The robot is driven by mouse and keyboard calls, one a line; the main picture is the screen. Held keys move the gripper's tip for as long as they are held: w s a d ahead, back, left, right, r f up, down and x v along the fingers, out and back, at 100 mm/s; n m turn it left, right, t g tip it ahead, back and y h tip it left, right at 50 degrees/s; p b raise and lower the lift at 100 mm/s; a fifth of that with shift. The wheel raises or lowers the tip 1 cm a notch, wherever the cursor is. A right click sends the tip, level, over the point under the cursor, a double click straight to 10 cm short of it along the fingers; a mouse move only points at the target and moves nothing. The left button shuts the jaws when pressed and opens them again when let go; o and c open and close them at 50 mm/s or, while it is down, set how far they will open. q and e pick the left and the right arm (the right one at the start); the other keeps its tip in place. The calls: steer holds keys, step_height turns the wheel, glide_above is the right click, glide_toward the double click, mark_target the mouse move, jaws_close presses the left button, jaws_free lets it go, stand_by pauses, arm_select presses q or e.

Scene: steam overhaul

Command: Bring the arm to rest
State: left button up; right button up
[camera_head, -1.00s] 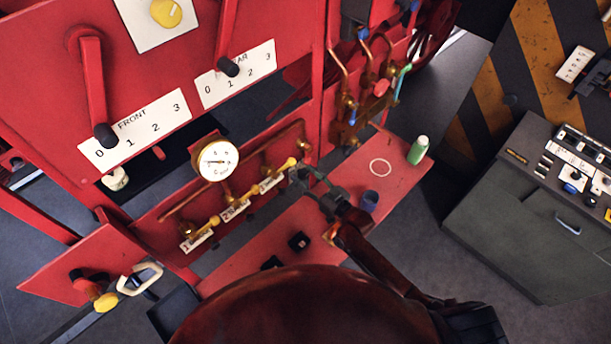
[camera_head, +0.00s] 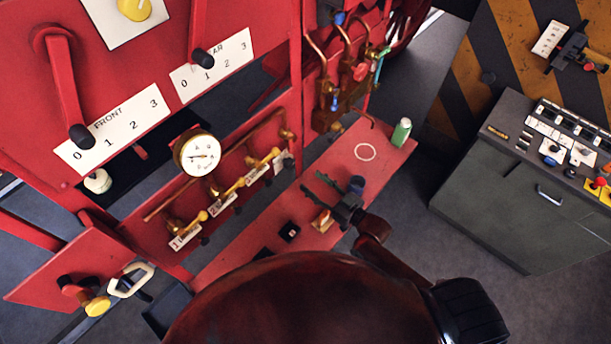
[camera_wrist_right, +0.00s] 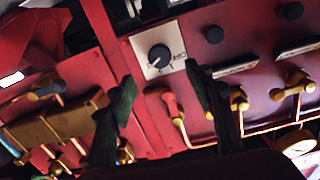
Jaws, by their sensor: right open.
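My right gripper (camera_head: 318,188) is above the red shelf (camera_head: 352,136) in the head view, apart from the valves and the gauge. Its dark fingers are spread with nothing between them. In the right wrist view the two fingers (camera_wrist_right: 160,100) stand apart, in front of a red panel with a black knob on a white plate (camera_wrist_right: 160,57). My right arm reaches in from the lower right of the head view. My left gripper is not in view.
A pressure gauge (camera_head: 198,155) and yellow-handled valves (camera_head: 228,197) line the red panel to the left. A green cylinder (camera_head: 401,131) stands at the shelf's far end. A dark blue item (camera_head: 356,183) is beside the gripper. A grey console (camera_head: 510,190) stands right, across open floor.

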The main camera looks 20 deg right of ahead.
steer(key=shift+s+d, duration=0.25)
steer(key=shift+s, duration=0.05)
stand_by(0.4)
